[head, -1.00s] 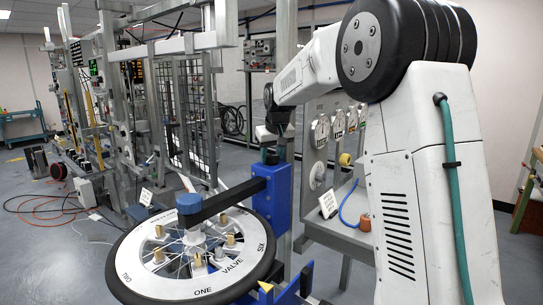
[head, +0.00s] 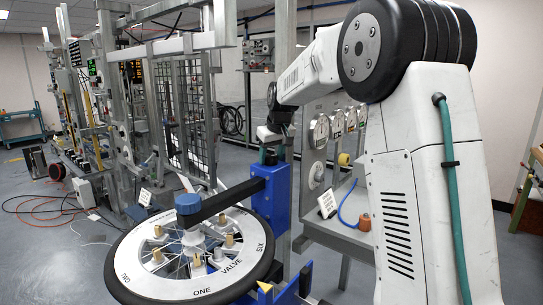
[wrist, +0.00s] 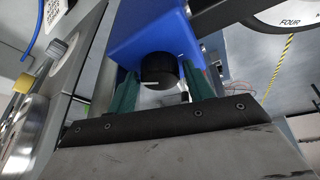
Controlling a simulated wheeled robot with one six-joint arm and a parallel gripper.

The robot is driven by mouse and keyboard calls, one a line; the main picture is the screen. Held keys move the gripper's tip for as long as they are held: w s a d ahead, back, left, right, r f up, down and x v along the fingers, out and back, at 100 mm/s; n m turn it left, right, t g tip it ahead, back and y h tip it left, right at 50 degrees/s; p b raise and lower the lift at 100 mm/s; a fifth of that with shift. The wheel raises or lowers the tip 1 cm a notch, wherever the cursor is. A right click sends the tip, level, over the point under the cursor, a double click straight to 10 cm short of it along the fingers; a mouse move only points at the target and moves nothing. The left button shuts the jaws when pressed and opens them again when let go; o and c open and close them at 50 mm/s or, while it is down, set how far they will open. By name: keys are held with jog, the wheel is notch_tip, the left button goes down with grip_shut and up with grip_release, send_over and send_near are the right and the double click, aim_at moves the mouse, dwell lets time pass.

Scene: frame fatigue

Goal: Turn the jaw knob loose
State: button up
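The jaw knob (wrist: 160,72) is a round black knob with a white line on its face. It sits on a blue housing (wrist: 125,38) in the wrist view. The line lies nearly level in the picture. My gripper (wrist: 160,82) has its two green fingers on either side of the knob, their tips close to its edges. I cannot tell whether they press on it. In the head view my gripper (head: 271,156) is partly hidden behind the blue post (head: 272,197), and the knob is out of sight there.
A spoked wheel (head: 150,284) with a black tyre and brass fittings lies flat under a black arm (head: 232,200) with a blue cap (head: 188,203). A grey gauge panel (head: 318,160) stands behind on the right. Metal frames (head: 120,120) stand at left.

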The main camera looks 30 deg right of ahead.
jog(key=v, duration=0.7)
jog(key=shift+r, duration=0.4)
jog(key=shift+s, duration=0.15)
